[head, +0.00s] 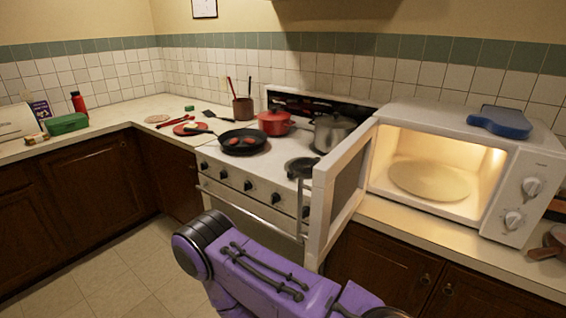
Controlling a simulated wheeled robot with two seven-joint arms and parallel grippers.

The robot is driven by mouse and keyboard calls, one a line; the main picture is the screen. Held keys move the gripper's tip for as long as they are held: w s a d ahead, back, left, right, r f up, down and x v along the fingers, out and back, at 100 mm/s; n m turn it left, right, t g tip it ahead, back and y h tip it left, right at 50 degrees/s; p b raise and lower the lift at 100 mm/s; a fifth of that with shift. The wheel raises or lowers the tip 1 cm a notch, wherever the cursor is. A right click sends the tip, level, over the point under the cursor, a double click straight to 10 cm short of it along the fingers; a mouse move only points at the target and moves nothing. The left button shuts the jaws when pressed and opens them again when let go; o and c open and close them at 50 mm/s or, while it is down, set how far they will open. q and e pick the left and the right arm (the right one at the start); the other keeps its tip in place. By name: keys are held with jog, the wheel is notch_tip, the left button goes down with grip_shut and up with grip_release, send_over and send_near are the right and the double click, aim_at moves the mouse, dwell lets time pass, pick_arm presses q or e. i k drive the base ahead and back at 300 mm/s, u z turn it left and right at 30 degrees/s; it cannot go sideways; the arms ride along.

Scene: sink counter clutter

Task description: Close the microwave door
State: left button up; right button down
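The white microwave (522,190) stands on the counter at the right, its lit inside showing a round turntable plate (428,181). Its door (322,212) is wide open, hinged at the left side of the opening and swung out toward me. The door's handle (300,208) is a vertical bar on its left face, over the front of the stove. One purple arm of mine crosses the bottom middle, below the door. Neither gripper shows in the head view.
The stove (235,169) left of the door holds a black pan (243,141), a red pot (274,122) and a steel pot (333,131). A blue object (499,122) lies on top of the microwave. Wooden cabinets (378,265) are below the counter. Open floor (110,280) is at lower left.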

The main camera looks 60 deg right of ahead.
aim_at(341, 179)
jog(key=i, duration=1.7)
jog(key=z, duration=3.7)
jog(key=i, duration=1)
jog(key=u, duration=0.05)
